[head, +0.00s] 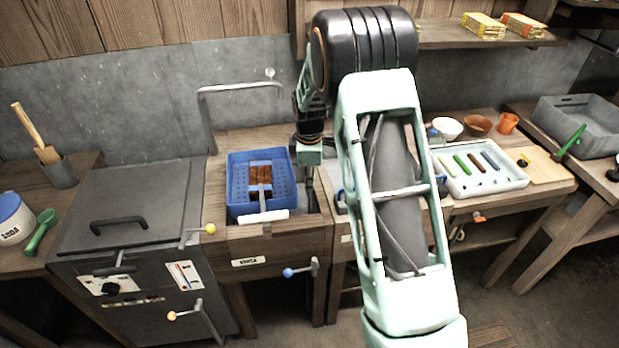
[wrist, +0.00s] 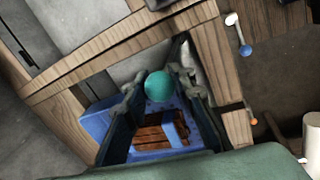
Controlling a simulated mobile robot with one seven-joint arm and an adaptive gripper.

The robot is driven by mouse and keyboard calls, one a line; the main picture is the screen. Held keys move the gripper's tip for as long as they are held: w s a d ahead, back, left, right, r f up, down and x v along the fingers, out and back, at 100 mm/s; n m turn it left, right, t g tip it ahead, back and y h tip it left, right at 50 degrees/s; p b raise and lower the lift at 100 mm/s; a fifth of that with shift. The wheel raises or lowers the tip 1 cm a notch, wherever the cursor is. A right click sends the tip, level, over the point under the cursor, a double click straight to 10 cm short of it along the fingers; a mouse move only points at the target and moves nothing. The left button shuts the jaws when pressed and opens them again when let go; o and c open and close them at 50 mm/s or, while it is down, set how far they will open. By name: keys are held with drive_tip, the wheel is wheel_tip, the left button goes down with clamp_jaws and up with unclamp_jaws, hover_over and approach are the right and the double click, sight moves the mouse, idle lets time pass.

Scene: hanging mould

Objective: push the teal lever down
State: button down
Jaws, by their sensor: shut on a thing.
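The teal lever shows as a round teal knob (wrist: 158,87) in the middle of the wrist view. It sits between the two dark fingers of my gripper (wrist: 157,80), which is shut on it. The lever's shaft is hidden behind the knob. In the head view my gripper (head: 309,180) points down beside the right side of the blue basket, at the sink bench. The teal knob cannot be made out in the head view.
The blue basket (head: 240,205) with brown pieces sits in the bench opening, close to my gripper. A blue-knobbed lever (head: 289,272) is on the bench front. A white tray (head: 444,186) stands right.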

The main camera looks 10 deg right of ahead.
drive_tip(key=shift+s+f, duration=0.1)
drive_tip(key=shift+f, duration=0.1)
drive_tip(key=c, duration=1.6)
unclamp_jaws()
drive_tip(key=shift+r, duration=0.1)
drive_tip(key=r, duration=0.4)
drive_tip(key=s+r, duration=0.1)
drive_tip(key=r, duration=0.2)
drive_tip(key=s+r, duration=0.1)
drive_tip(key=r, duration=0.3)
drive_tip(key=shift+a+r, duration=0.25)
drive_tip(key=shift+r, duration=0.1)
